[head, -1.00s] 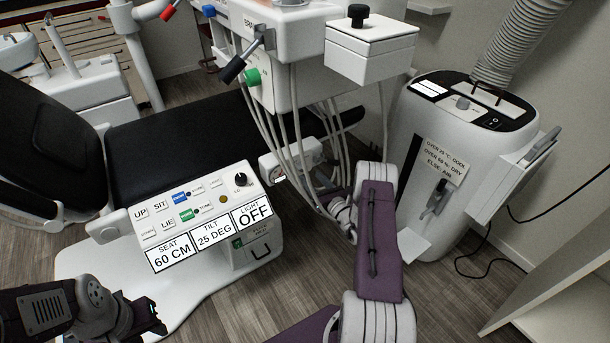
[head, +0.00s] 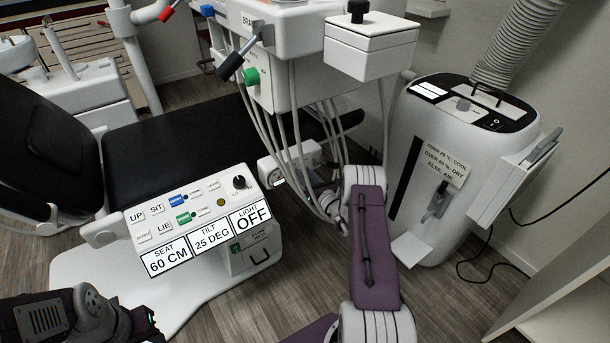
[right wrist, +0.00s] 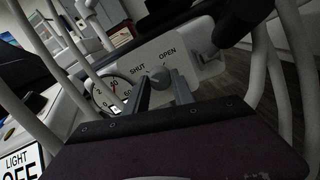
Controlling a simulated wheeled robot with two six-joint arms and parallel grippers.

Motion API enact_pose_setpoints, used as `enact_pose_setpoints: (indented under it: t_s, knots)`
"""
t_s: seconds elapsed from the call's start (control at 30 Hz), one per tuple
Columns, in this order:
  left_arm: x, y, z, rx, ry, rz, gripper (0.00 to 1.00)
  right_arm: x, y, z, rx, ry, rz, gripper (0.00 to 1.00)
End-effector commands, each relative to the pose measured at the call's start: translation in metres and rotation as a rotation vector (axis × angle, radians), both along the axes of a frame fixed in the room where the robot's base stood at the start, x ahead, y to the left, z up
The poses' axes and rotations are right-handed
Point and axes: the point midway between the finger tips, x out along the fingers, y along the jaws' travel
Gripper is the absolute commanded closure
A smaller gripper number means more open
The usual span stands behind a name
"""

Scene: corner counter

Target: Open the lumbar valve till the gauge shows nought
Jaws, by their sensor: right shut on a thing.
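The lumbar valve's grey knob (right wrist: 159,77) is on a pale plate marked SHUT on the left and OPEN on the right, in the right wrist view. My right gripper (right wrist: 162,88) has a finger on either side of the knob and is shut on it. The round gauge (right wrist: 107,94) is left of the knob, partly cut off by a hose and the finger; its needle reading is too small to tell. In the head view the valve box (head: 268,172) is beside the chair, partly behind hoses. My left gripper (head: 152,322) is at the bottom left, away from the valve; its jaws are unclear.
White hoses (head: 296,125) hang in front of the valve box. The chair's control panel (head: 195,215) reads seat 60 cm, tilt 25 deg, light off. A white machine (head: 440,160) with a ribbed duct stands on the right. The wooden floor (head: 265,300) before the chair is clear.

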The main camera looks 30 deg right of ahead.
Motion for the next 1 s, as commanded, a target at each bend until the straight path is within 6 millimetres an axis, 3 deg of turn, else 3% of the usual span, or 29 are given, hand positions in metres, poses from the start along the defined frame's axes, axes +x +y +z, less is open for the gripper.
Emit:
enact_pose_setpoints:
  t_s: [0.27, 1.0]
  knots:
    - [0.000, 0.000, 0.005, 0.000, 0.000, 0.000, 0.64, 0.000, 0.000, 0.001, 0.119, 0.010, -0.001, 1.00]
    - [0.000, 0.000, 0.023, 0.000, 0.000, 0.000, 0.64, 0.000, 0.000, 0.001, 0.804, 0.064, -0.001, 1.00]
